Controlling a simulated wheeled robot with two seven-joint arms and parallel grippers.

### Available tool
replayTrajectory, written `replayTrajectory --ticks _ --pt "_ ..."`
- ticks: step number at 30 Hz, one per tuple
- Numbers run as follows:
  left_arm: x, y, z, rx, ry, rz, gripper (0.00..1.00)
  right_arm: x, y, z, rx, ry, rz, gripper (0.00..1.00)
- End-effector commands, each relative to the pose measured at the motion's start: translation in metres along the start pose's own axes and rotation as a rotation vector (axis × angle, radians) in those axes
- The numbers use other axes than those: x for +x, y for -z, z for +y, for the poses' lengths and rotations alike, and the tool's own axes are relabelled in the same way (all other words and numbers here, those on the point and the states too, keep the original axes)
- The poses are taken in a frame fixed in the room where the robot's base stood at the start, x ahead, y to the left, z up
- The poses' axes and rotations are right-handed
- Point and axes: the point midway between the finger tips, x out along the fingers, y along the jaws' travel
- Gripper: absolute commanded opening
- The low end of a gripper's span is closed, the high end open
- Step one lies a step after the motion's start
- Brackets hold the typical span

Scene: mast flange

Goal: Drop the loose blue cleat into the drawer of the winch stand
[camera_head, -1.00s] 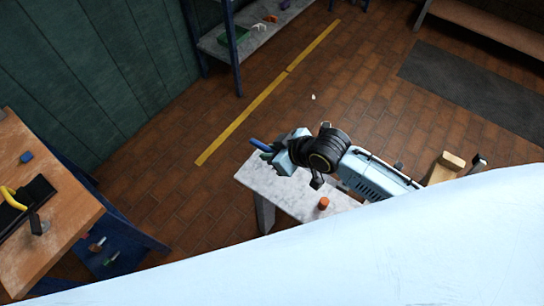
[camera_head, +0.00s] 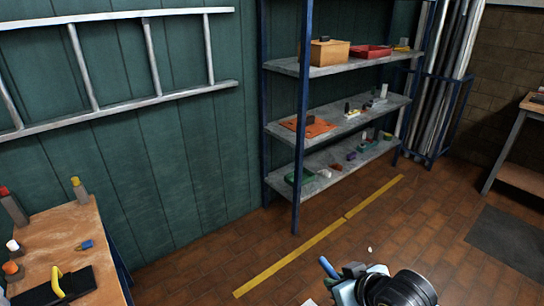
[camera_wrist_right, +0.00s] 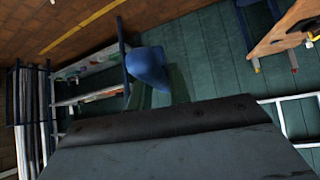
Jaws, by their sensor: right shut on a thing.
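My right gripper (camera_head: 346,274) is at the bottom edge of the head view, above the brick floor. It is shut on a blue piece, which I take for the blue cleat (camera_head: 328,267), sticking out to the left of the jaws. The blue cleat also shows in the right wrist view (camera_wrist_right: 147,68), rounded and partly hidden by the gripper body. Another small blue object (camera_head: 86,245) lies on the wooden bench at left. I cannot make out the winch stand or its drawer. My left gripper is not in view.
A blue-posted shelf rack (camera_head: 337,113) with boxes and small parts stands against the green wall. A wooden bench (camera_head: 60,235) with a black, yellow-handled tool is at left. A ladder (camera_head: 115,112) hangs on the wall. The floor around the yellow line (camera_head: 320,238) is mostly clear.

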Motion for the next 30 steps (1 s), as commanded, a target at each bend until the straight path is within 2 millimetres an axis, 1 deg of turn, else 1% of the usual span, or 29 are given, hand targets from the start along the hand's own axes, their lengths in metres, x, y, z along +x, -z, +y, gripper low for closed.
replayTrajectory --ticks 1,4,6,9,12,16,30 --pt "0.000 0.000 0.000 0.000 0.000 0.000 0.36 -0.017 0.016 0.008 0.041 -0.044 0.011 0.00" --pt "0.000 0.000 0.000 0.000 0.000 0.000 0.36 -0.044 0.035 0.024 0.128 -0.132 0.011 0.00" --pt "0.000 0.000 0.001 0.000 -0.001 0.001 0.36 -0.061 0.044 0.032 0.182 -0.184 0.009 0.00" --pt "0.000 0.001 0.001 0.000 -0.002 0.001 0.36 -0.079 0.051 0.041 0.242 -0.243 0.006 0.00" --pt "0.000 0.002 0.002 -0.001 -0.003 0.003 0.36 -0.090 0.055 0.046 0.281 -0.280 0.003 0.00" --pt "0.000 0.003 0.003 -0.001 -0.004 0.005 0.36 -0.096 0.057 0.049 0.301 -0.301 0.000 0.00" --pt "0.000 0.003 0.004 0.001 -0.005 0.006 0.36 -0.096 0.056 0.049 0.301 -0.300 -0.003 0.00"
